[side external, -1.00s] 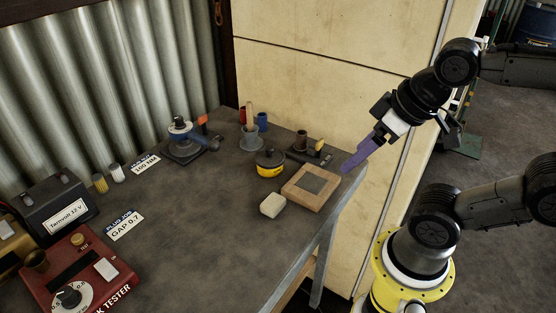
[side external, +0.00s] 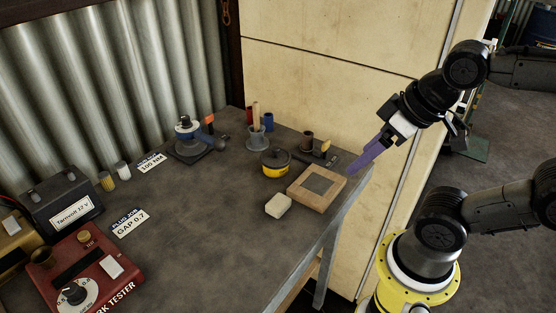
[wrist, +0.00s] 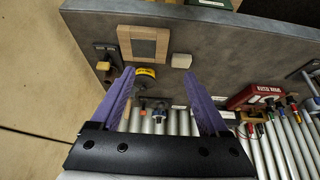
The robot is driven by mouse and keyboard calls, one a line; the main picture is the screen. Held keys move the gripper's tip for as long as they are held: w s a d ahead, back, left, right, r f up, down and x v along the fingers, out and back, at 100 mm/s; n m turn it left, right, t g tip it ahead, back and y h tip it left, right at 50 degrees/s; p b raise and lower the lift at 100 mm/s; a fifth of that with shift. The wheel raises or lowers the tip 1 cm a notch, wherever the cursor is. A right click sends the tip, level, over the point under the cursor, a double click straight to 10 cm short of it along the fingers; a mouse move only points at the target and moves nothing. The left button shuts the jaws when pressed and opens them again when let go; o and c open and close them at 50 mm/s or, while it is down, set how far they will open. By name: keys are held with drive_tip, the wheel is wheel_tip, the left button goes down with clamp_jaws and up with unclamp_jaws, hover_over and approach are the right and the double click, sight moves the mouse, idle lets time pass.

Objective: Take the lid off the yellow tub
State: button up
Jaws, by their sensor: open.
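The yellow tub (side external: 275,171) stands upright on the grey bench with a black knobbed lid (side external: 277,156) on top. In the wrist view the tub (wrist: 146,72) shows its yellow side between my spread fingers, nearer the left one. My gripper (side external: 354,170) has purple fingers and is open and empty. It hangs near the bench's right edge, to the right of the tub and apart from it. In the wrist view both fingers of my gripper (wrist: 159,74) show with a wide gap.
A wooden frame with a grey centre (side external: 318,186) lies between the tub and my gripper. A pale block (side external: 278,205) is in front. A brown cylinder (side external: 307,141) and a grey holder with a wooden handle (side external: 258,139) stand behind. A red tester (side external: 87,270) is at front left; mid-bench is clear.

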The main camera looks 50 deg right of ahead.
drive_tip(key=shift+c, duration=1.3)
